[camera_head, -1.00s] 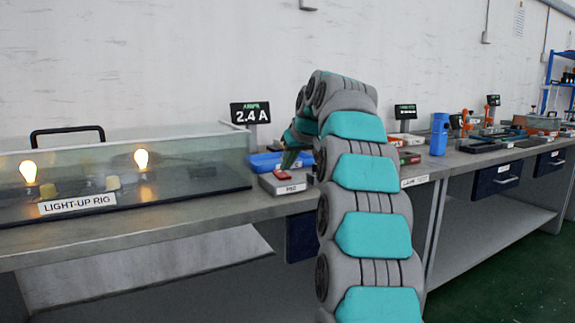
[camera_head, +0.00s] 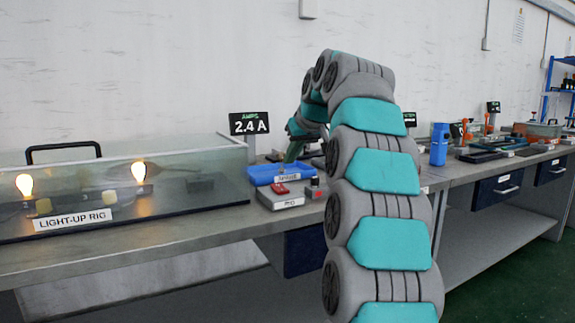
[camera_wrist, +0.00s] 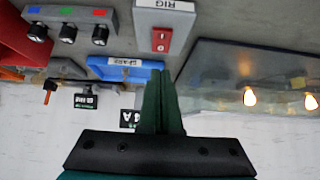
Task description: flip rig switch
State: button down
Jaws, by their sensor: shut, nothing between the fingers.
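The rig switch is a grey box (camera_head: 288,201) with a red rocker (camera_head: 280,188) on top, at the bench front in the head view. In the wrist view, upside down, its red rocker (camera_wrist: 161,40) and RIG label (camera_wrist: 165,4) show. My gripper (camera_head: 290,158) is shut and empty, above and behind the rocker, apart from it. In the wrist view the shut green fingers (camera_wrist: 160,80) point toward the box, short of it. The light-up rig (camera_head: 190,210) is a clear case with two lit bulbs (camera_head: 138,171). The ammeter display (camera_head: 249,123) reads 2.4 A.
A blue tray (camera_head: 262,175) lies just behind the switch box, beneath my fingers. A grey box with several knobs (camera_wrist: 68,32) stands beside the switch in the wrist view. A blue bottle (camera_head: 439,145) and other bench equipment stand to the right.

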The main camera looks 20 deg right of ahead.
jog(key=s+f+v, duration=0.1)
jog(key=v, duration=0.5)
jog(key=shift+r, duration=0.1)
jog(key=s+a+f+g+y, duration=0.1)
jog(key=s+a+f+g, duration=0.2)
jog(key=s+a+f, duration=0.5)
jog(key=s+a+f+g, duration=0.2)
jog(key=s+a+f, duration=0.5)
jog(key=f, duration=0.4)
jog(key=s+a+f+g, duration=0.2)
jog(key=s+f, duration=0.8)
jog(key=s, duration=0.3)
jog(key=s+a+f+g+h, duration=0.1)
jog(key=s+a+f+g, duration=0.1)
jog(key=s+f, duration=0.8)
jog(key=s+g, duration=0.1)
jog(key=s, duration=0.2)
